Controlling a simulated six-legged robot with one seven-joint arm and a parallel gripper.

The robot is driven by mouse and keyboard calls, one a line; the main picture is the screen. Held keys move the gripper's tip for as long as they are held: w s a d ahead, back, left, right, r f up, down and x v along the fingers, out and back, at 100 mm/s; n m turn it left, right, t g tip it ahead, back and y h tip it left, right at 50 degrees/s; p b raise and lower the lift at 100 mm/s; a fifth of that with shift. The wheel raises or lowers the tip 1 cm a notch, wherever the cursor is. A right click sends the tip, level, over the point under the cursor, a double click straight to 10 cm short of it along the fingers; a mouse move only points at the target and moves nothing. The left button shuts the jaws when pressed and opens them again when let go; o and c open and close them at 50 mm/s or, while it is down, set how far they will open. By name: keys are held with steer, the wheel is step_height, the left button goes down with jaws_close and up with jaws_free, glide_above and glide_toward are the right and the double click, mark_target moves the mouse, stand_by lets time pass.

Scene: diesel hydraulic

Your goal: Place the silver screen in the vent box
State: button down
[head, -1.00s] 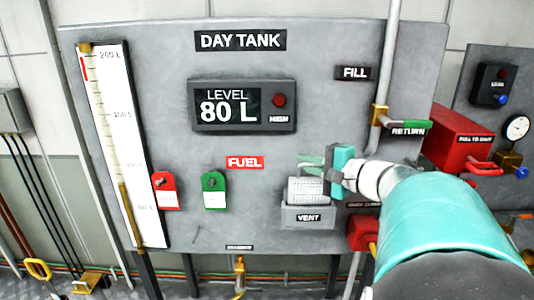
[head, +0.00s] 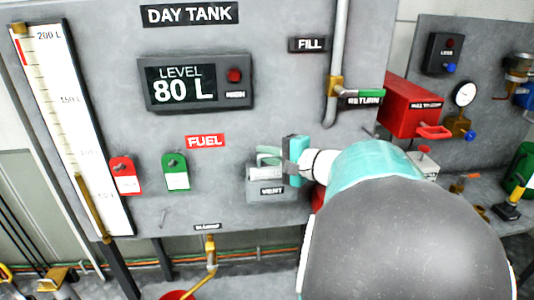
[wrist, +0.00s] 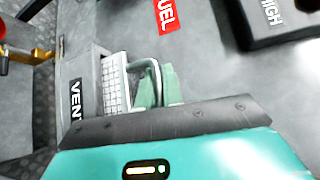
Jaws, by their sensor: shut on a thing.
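The silver screen (wrist: 116,84) is a pale mesh panel with a grey loop handle (wrist: 150,72). My gripper (head: 274,156) is shut on the screen's handle, and its green fingers show beside the handle in the wrist view (wrist: 160,88). The grey vent box (head: 268,194), labelled VENT, is mounted low on the day tank panel. It also shows in the wrist view (wrist: 84,68). The screen's lower part is hidden by the box, and a strip of mesh with the handle stands above its rim. I cannot tell whether it touches the bottom.
A red tag (head: 124,175) and a green tag (head: 176,172) hang left of the box. The level display (head: 196,82) is above it. A pipe with a green-handled RETURN valve (head: 368,94) and a red pull box (head: 410,108) are to the right.

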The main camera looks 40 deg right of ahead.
steer(key=shift+f, duration=0.85)
